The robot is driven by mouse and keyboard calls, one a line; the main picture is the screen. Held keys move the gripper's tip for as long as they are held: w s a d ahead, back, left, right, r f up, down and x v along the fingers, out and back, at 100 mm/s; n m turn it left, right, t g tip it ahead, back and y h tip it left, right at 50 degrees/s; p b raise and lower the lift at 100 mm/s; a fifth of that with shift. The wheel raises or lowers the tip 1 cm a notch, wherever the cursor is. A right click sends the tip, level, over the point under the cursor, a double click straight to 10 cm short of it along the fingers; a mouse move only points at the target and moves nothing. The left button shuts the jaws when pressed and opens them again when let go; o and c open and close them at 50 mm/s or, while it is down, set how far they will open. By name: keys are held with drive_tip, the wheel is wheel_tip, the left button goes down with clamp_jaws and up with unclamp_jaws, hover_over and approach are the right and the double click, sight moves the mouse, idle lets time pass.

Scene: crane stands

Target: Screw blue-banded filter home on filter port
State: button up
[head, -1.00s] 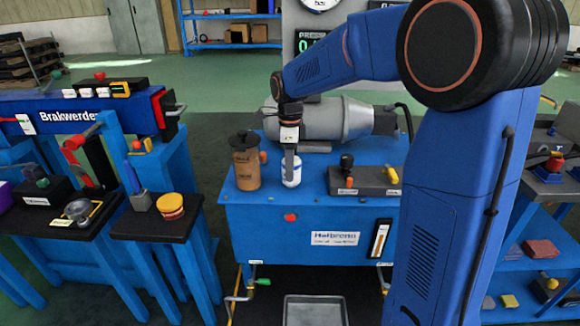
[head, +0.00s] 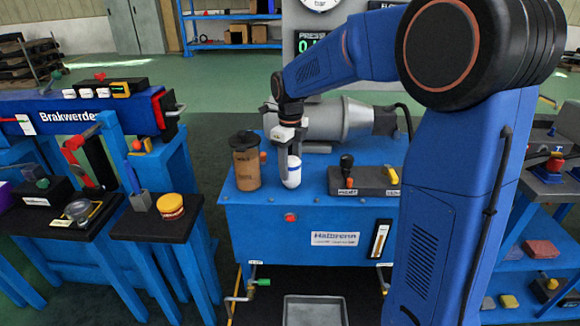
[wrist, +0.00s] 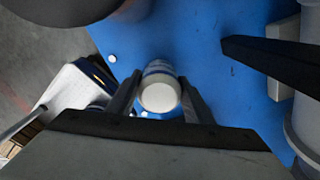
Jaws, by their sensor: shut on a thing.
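The filter (head: 291,172) is a white canister with a blue band, upright on the blue power unit, in the head view. In the wrist view the filter (wrist: 159,92) shows its white end and the blue band between the two fingers. My gripper (head: 290,160) points down over it and is shut on it. In the wrist view my gripper (wrist: 160,100) has one finger on each side of the canister. The filter port is hidden under the filter, so I cannot tell how far the filter is seated.
A brown canister (head: 246,165) stands close left of the filter. A grey block with a black knob (head: 347,172) stands to the right, and a grey motor (head: 325,122) lies behind. A metal tray (head: 315,310) is on the floor in front.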

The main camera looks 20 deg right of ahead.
drive_tip(key=shift+m, duration=0.4)
drive_tip(key=o, duration=1.2)
drive_tip(key=shift+c, duration=0.8)
